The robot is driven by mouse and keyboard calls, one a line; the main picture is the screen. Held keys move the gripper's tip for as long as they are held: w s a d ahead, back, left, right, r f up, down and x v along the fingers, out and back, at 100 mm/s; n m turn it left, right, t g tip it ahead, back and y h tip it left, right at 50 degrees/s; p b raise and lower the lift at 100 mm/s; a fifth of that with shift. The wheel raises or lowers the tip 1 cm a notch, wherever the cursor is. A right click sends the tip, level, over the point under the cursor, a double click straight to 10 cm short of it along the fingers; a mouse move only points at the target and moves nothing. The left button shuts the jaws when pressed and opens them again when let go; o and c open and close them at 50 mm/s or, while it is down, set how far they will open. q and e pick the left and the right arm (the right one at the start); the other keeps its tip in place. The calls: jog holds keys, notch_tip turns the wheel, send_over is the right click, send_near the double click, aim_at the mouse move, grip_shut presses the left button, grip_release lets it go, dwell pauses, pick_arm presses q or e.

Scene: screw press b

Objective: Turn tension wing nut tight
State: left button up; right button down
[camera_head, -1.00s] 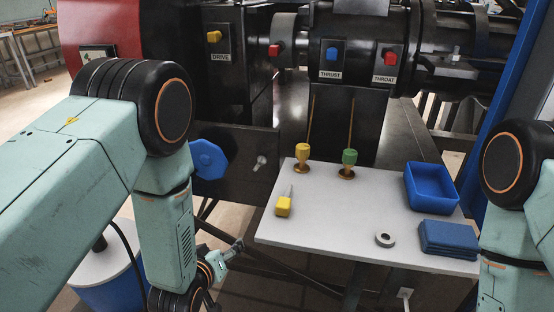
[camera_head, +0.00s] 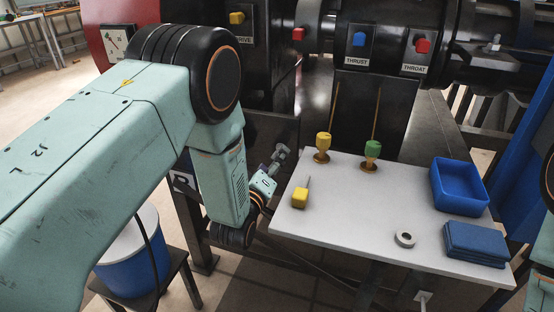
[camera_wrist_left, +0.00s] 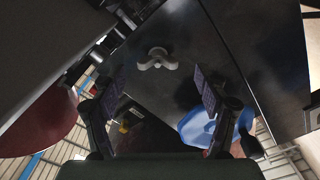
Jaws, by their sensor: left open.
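The wing nut (camera_wrist_left: 158,60) is pale grey, with two wings spread, on a dark flat panel in the left wrist view. My left gripper (camera_wrist_left: 158,88) is open and empty; its two dark-padded fingers stand apart, one on either side below the nut in the picture, not closed on it. In the head view my left gripper (camera_head: 278,158) is in front of the dark panel, left of the white table. There the nut cannot be told clearly from the fingers. My right gripper is out of view.
The white table (camera_head: 340,215) holds a yellow-handled tool (camera_head: 300,198), yellow (camera_head: 323,145) and green (camera_head: 372,150) knobbed pieces, a grey ring (camera_head: 405,239), a blue bin (camera_head: 437,196) and blue pads (camera_head: 474,262).

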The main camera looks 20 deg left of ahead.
pick_arm(q)
jog(key=w, duration=0.2)
jog(key=shift+w+d, duration=0.15)
jog(key=shift+w, duration=0.2)
jog(key=shift+c, duration=0.4)
jog(key=c, duration=1.1)
